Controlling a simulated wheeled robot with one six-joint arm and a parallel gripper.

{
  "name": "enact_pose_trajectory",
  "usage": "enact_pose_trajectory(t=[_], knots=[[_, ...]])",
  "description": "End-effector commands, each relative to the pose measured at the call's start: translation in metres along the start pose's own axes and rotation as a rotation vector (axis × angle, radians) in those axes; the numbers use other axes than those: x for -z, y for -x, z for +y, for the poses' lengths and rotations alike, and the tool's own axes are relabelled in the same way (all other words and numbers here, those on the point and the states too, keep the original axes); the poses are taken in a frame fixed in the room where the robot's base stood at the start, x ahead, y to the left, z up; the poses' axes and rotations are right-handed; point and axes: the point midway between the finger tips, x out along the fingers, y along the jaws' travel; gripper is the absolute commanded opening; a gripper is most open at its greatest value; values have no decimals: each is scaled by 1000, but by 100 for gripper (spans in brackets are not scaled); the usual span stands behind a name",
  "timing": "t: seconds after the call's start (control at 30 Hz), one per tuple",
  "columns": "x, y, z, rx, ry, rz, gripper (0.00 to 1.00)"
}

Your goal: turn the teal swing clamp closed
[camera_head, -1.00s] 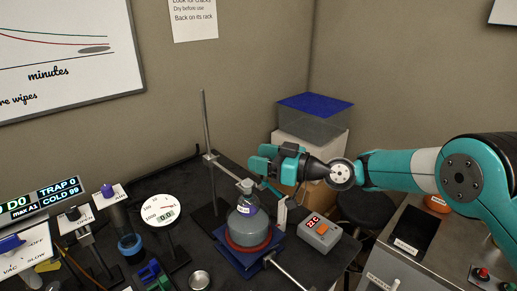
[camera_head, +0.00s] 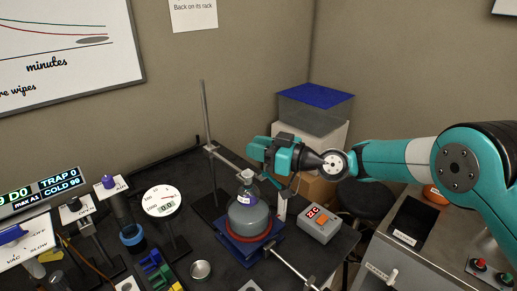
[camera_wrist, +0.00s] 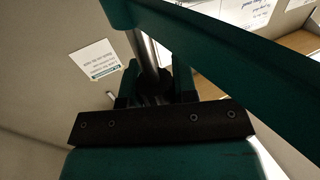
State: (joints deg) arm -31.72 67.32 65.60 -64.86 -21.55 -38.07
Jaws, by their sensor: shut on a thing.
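In the head view, my teal gripper (camera_head: 254,150) is above and slightly right of the round grey flask (camera_head: 248,216), beside the stand's rod (camera_head: 205,112). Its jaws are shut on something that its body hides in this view. In the wrist view, the two fingers (camera_wrist: 156,86) stand on either side of a small dark part in front of a silver rod (camera_wrist: 148,48). A wide dark teal bar (camera_wrist: 235,62) crosses close to the camera; I cannot tell whether it is the swing clamp. The clamp's angle cannot be made out.
The flask sits in a red ring on a blue jack (camera_head: 232,248). A grey box with an orange switch (camera_head: 318,223) stands to its right. A round gauge (camera_head: 162,200) and a small dish (camera_head: 200,270) are to the left. A clear blue-topped bin (camera_head: 316,108) stands behind.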

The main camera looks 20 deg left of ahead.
Motion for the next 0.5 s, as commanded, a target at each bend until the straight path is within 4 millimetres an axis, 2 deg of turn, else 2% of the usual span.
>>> enact_pose_trajectory(t=[0.27,0.5], knots=[[-3,0,1,-162,0,-1,3],[0,1,4,-381,2,1,3]])
